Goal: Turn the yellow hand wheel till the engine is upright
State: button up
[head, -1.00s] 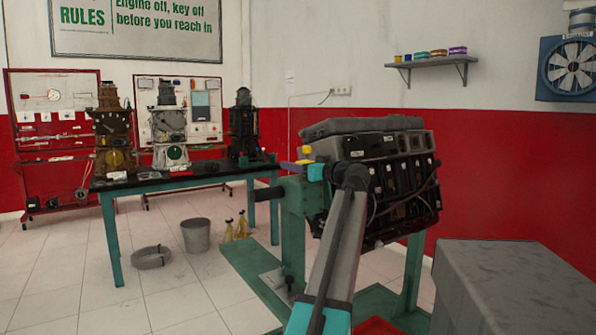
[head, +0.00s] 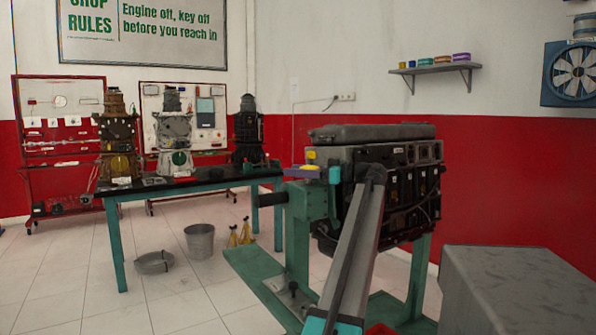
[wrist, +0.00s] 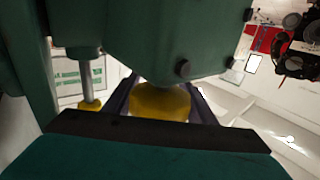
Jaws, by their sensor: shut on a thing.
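The dark grey engine (head: 395,185) hangs on a green stand (head: 298,235) right of centre in the head view. Its long top cover (head: 375,132) is uppermost and looks near level; I cannot tell any small tilt. Yellow parts of the hand wheel (head: 311,155) show at the engine's left, partly hidden by my arm. In the wrist view my gripper (wrist: 162,92) is shut on a yellow part of the wheel (wrist: 160,104), with a dark finger on each side. Another yellow end (wrist: 90,104) sits on a metal rod to its left.
A grey cabinet (head: 520,290) stands close at the lower right. A bench (head: 195,183) with several smaller engines is behind at the left. A bucket (head: 200,241), a coil (head: 154,262) and yellow jack stands (head: 240,233) are on the floor. Open floor lies at the front left.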

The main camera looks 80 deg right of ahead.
jog(key=shift+f, duration=0.15)
jog(key=o, duration=1)
jog(key=shift+o, duration=0.2)
jog(key=shift+s, duration=0.1)
jog(key=s+a+p, duration=0.1)
jog(key=s+p, duration=0.4)
jog(key=s, duration=0.8)
jog(key=shift+s+a+p, duration=0.3)
jog(key=shift+s+a, duration=0.05)
